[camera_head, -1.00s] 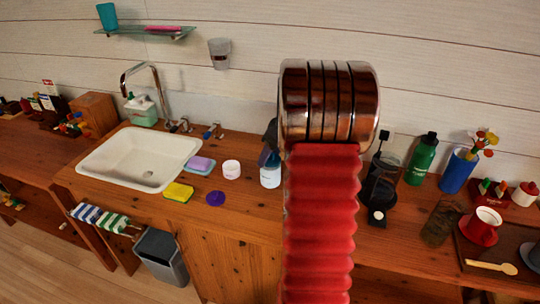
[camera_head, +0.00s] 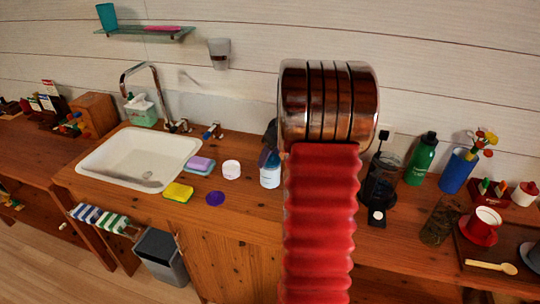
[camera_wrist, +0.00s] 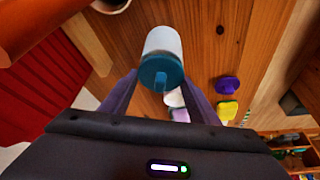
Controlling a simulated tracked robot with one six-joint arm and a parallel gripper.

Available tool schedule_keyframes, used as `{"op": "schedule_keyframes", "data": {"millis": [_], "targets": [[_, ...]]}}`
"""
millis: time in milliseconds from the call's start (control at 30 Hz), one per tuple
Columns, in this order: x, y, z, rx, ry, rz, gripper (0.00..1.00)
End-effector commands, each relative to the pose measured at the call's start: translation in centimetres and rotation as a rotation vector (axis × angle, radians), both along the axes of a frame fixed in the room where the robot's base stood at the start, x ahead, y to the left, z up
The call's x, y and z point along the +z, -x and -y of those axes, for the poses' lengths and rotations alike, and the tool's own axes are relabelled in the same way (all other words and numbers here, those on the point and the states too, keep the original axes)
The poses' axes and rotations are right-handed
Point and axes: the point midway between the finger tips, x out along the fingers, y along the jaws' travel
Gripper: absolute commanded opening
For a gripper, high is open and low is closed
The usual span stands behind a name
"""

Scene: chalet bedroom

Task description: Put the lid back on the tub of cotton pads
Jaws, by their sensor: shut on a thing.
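The white tub (camera_head: 270,178) with a blue label stands on the wooden counter, just left of my arm in the head view. In the wrist view the white tub (camera_wrist: 163,41) lies straight ahead between the fingers, with a teal lid (camera_wrist: 161,70) at its near end. My gripper (camera_wrist: 160,75) has its dark fingers on both sides of the lid and is shut on it. The lid looks in line with the tub, but I cannot tell whether it is seated or just above. In the head view my gripper (camera_head: 268,157) is partly hidden by my red arm.
Left of the tub are a small white jar (camera_head: 231,169), a purple disc (camera_head: 215,198), a yellow sponge (camera_head: 178,192) and a lilac sponge (camera_head: 200,165). The sink (camera_head: 140,157) is further left. A black coffee maker (camera_head: 380,185) stands right of my arm.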

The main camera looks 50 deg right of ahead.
Motion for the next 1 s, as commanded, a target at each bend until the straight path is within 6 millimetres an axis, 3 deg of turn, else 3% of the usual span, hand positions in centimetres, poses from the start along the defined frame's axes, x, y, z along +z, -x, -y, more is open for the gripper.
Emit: {"op": "schedule_keyframes", "data": {"millis": [900, 933, 1000], "targets": [[-0.13, -0.05, -0.05, 0.001, 0.000, 0.000, 0.34], [-0.13, -0.06, -0.06, 0.001, 0.000, 0.000, 0.57], [-0.13, -0.06, -0.06, 0.001, 0.000, 0.000, 0.62]]}}
